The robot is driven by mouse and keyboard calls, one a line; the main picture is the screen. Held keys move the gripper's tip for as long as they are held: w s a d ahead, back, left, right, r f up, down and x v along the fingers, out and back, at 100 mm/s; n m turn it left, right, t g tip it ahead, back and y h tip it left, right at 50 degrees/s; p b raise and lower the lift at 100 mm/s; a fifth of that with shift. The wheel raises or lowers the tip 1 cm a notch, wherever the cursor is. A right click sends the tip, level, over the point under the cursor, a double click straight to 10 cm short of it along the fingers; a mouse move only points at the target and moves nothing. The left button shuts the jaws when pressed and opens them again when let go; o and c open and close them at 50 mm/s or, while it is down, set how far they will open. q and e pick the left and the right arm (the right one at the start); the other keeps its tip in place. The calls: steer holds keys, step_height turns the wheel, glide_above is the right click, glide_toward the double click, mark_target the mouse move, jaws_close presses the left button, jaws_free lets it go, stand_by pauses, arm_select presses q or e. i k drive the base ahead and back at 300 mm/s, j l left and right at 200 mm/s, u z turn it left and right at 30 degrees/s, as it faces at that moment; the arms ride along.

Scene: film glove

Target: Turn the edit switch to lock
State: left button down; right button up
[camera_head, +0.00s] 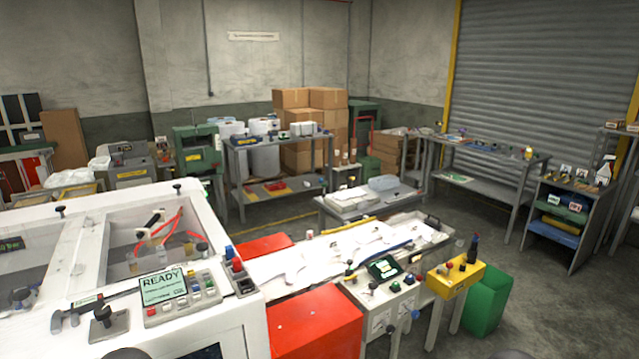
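No switch can be read as the edit switch; the small labels are too small to tell. On the white machine (225,325) at the left, a control panel (185,298) has a green screen (162,287) reading READY and several coloured buttons. A grey block with a black knob (102,312) sits to its left. A second panel (385,290) at the centre right has a dark screen (383,268) and several knobs; their settings cannot be made out. Neither gripper shows. Only two dark rounded shapes, probably parts of my arms, touch the bottom edge.
A red box (318,322) stands between the panels. A yellow box with knobs (455,279) and a green bin (487,303) are at the right. White film or gloves lie on the conveyor (438,238). Open floor (570,315) lies at the right. Work tables (490,160) stand behind.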

mark_target(103, 314)
steer(key=u, duration=1.4)
